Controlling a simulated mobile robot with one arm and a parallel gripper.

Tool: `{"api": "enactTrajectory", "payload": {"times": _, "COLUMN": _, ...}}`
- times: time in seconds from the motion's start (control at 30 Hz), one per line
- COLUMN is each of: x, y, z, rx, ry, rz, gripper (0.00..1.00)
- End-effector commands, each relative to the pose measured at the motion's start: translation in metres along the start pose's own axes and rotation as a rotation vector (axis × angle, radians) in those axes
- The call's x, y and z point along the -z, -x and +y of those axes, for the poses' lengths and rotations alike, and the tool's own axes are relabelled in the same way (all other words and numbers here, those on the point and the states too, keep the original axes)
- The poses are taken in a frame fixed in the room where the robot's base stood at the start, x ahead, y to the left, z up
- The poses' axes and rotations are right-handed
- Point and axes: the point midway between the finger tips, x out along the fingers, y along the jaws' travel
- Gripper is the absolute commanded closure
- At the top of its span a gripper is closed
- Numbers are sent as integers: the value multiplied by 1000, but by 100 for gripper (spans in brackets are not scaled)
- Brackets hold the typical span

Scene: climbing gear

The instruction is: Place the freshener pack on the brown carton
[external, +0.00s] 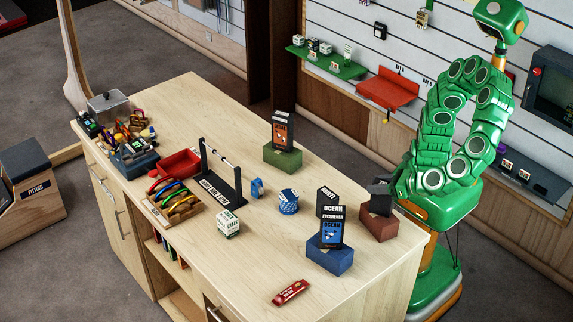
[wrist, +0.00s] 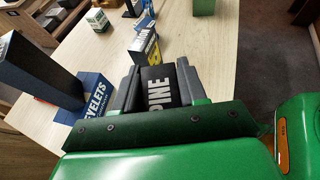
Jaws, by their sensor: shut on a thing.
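My gripper (wrist: 160,88) is shut on a black freshener pack (wrist: 158,92) lettered "PINE", held between its dark fingers in the wrist view. In the external view the gripper (external: 380,196) is directly above the brown carton (external: 379,226), near the table's right end. The held pack is hard to tell from the dark fingers there. I cannot tell whether it touches the carton. The brown carton is not seen in the wrist view.
A blue carton (external: 329,258) bears an upright Ocean freshener pack (external: 331,233). A green carton (external: 283,158) bears an orange-and-black pack (external: 283,131). A red bar (external: 291,291) lies near the front edge.

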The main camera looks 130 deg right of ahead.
Motion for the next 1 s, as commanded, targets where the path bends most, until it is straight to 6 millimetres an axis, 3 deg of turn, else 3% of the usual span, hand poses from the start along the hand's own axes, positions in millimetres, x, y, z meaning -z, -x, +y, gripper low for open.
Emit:
{"api": "enactTrajectory", "payload": {"times": 0.17, "x": 3, "y": -1, "z": 0, "rx": 0, "ry": 1, "rz": -1, "gripper": 91}}
{"api": "enactTrajectory", "payload": {"times": 0.2, "x": 2, "y": -1, "z": 0, "rx": 0, "ry": 1, "rz": 0, "gripper": 52}}
{"api": "enactTrajectory", "payload": {"times": 0.33, "x": 2, "y": -1, "z": 0, "rx": 0, "ry": 0, "rz": 0, "gripper": 33}}
{"api": "enactTrajectory", "payload": {"times": 0.7, "x": -1, "y": 1, "z": 0, "rx": -1, "ry": -1, "rz": 1, "gripper": 33}}
{"api": "enactTrajectory", "payload": {"times": 1.0, "x": 0, "y": 45, "z": 1, "rx": -6, "ry": 0, "rz": 1, "gripper": 33}}
